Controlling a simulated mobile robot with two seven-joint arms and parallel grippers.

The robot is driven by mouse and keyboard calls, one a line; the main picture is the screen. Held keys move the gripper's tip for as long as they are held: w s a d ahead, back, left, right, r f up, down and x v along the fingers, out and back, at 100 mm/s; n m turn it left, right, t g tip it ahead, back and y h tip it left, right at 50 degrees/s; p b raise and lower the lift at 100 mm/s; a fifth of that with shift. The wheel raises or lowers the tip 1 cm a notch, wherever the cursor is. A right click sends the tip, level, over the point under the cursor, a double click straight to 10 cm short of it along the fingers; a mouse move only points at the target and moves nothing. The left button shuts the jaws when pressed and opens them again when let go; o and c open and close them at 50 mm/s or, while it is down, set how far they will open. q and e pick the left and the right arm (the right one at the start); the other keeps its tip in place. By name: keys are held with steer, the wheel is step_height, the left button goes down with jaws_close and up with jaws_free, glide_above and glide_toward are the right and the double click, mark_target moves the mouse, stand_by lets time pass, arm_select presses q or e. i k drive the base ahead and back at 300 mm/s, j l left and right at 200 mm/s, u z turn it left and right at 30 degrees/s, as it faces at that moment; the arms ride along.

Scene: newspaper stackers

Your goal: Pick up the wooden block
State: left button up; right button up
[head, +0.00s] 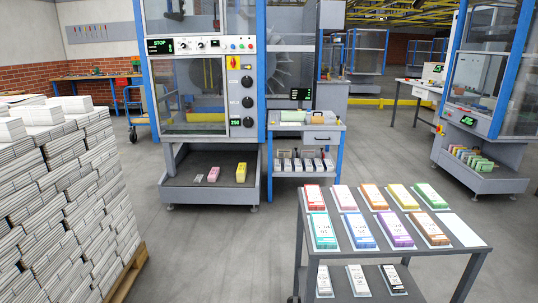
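I cannot single out a wooden block in the head view. A grey cart (455,272) at the front right carries coloured bundles in two rows. Among them are a brown-orange bundle (428,229) at the right of the front row and an orange one (373,196) in the back row. A tan object (292,116) lies on the small blue-framed table (335,128) beside the machine; its material is unclear. Neither of my grippers is in view.
Tall stacks of newspapers (60,200) on a wooden pallet (125,277) fill the left. A blue-framed machine (205,85) with pink and yellow bundles (241,172) on its lower tray stands behind. Grey floor (220,250) is clear between the pallet and cart.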

mark_target(314, 119)
steer(key=i+j+u, duration=0.2)
steer(key=i, duration=0.3)
steer(key=i+j+u, duration=0.2)
steer(key=i+j, duration=0.15)
steer(key=i, duration=0.15)
steer(key=i+j+u, duration=0.2)
steer(key=i, duration=0.35)
steer(key=i+l+z, duration=0.1)
steer(key=i+z, duration=0.25)
steer(key=i, duration=0.35)
steer(key=i+z, duration=0.35)
steer(key=i, duration=0.35)
steer(key=i+z, duration=0.25)
steer(key=i, duration=0.2)
steer(key=i+j+z, duration=0.1)
steer(key=i+z, duration=0.15)
steer(key=i, duration=0.25)
steer(key=i+j+z, duration=0.25)
steer(key=i, duration=0.2)
steer(key=i+l+z, duration=0.25)
steer(key=i+z, duration=0.2)
steer(key=i+l+z, duration=0.1)
steer(key=i+z, duration=0.85)
steer(key=k+j, duration=0.05)
